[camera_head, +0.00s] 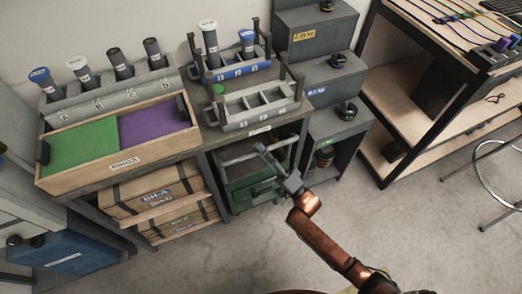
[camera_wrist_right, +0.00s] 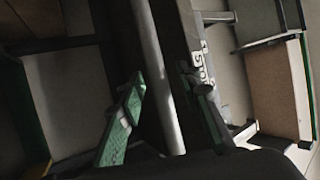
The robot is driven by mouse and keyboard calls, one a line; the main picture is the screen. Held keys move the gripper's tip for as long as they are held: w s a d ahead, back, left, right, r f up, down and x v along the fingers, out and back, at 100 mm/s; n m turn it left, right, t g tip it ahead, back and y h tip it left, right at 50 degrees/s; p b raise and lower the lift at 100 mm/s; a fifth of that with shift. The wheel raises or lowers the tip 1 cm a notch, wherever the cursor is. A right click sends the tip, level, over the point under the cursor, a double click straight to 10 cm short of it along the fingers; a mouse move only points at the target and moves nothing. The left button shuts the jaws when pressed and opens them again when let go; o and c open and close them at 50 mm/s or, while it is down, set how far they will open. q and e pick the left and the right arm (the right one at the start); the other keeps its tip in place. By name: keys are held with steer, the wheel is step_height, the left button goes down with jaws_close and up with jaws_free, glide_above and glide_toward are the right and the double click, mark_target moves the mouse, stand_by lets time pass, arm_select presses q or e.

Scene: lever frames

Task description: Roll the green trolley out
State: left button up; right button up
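The green trolley (camera_head: 250,187) stands in the bay under the bench, with a light grey handle bar (camera_head: 243,156) across its upper front. My right gripper (camera_head: 270,160) reaches in from the lower right to the right end of the bar. In the right wrist view, the two fingers of the gripper (camera_wrist_right: 168,105) are spread apart. The grey bar (camera_wrist_right: 157,70) runs lengthwise between them, with gaps visible on both sides. Whether the bar is deep between the fingertips or just beyond them is hard to tell. My left gripper is out of view.
Wooden boxes (camera_head: 155,194) fill the shelf left of the trolley. A grey stepped cabinet (camera_head: 338,130) stands close on its right. The bench top holds a sorting tray (camera_head: 120,165) and a grey rack (camera_head: 262,107). Bare floor (camera_head: 250,250) lies in front; a stool (camera_head: 480,185) is far right.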

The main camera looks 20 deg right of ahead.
jaws_close()
stand_by(0.5)
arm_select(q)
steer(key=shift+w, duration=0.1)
arm_select(e)
steer(key=shift+s, duration=0.15)
